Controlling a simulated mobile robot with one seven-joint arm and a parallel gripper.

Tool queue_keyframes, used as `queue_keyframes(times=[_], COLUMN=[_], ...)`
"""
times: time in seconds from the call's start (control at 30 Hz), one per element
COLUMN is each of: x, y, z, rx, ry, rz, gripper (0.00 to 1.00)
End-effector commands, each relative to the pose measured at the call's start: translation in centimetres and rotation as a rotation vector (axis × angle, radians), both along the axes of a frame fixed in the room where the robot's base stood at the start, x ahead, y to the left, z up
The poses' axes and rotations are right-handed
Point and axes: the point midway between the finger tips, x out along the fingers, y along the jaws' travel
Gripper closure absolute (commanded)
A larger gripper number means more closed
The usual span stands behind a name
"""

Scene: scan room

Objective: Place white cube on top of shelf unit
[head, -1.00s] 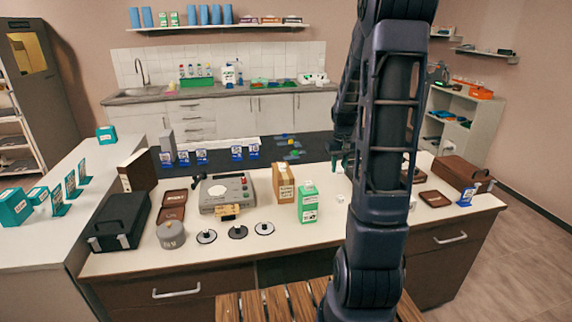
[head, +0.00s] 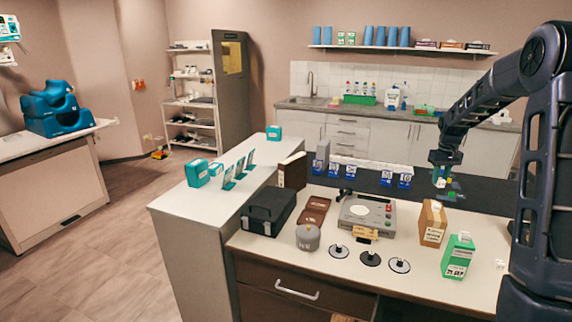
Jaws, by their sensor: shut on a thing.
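My gripper (head: 443,172) hangs at the right, pointing down over the dark strip behind the desk. It is shut on a small white cube (head: 440,182), which is tiny in this view and partly hidden by the fingers. A tall shelf unit (head: 189,101) with pale shelves stands against the back wall at the left. It is far from my gripper, beyond the counters.
A white-topped counter (head: 172,202) with teal boxes and a black case (head: 268,211) on the desk lie between. A green carton (head: 458,257) and a brown carton (head: 432,223) stand below my gripper. Open floor (head: 110,225) lies left of the counter.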

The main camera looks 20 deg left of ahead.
Motion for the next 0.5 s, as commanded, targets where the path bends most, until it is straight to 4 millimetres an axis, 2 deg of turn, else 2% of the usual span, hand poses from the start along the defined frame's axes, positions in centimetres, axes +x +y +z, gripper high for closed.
queue_keyframes(times=[0.03, 0.23, 0.5], x=[1.1, 4.0, 5.9], y=[2.3, 10.5, 22.2], z=[0.2, 1.2, 2.2], rx=[0.0, -0.001, -0.003], ry=[-0.002, -0.001, -0.002], rz=[0.034, 0.155, 0.314], gripper=[0.95, 0.95, 0.95])
